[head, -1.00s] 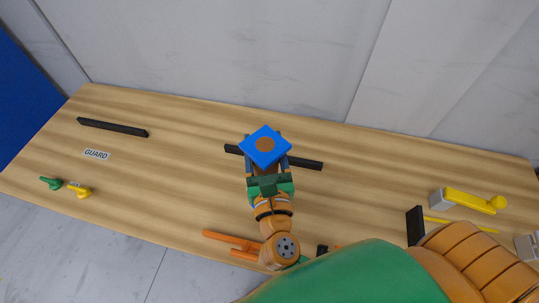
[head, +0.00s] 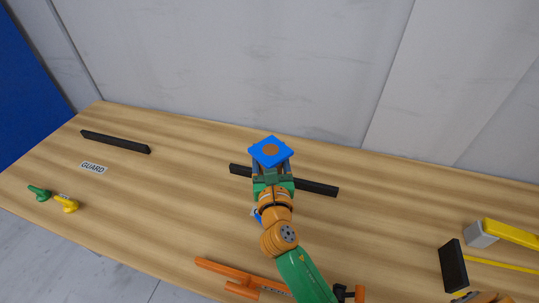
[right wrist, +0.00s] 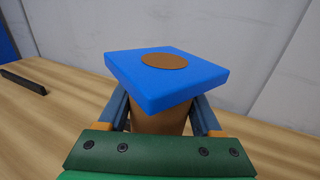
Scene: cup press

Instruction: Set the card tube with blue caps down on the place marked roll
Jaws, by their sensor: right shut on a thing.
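The card tube with blue caps shows its square blue top cap (head: 270,151) with a brown centre in the head view. My right gripper (head: 272,168) is shut on the tube, which stands roughly upright. In the right wrist view, the brown tube body (right wrist: 160,121) sits between the fingers of my right gripper (right wrist: 160,115), below the blue cap. A bit of blue shows beside my right wrist in the head view, perhaps the lower cap. I cannot make out a place marked roll. My left gripper is not in view.
A black bar (head: 313,187) lies behind the gripper on the wooden table (head: 190,190). Another bar (head: 115,142), a GUARD label (head: 93,168), and green (head: 39,193) and yellow (head: 67,204) pieces are at left. Orange parts (head: 240,275) lie at front; a yellow-handled piece (head: 510,233) is at right.

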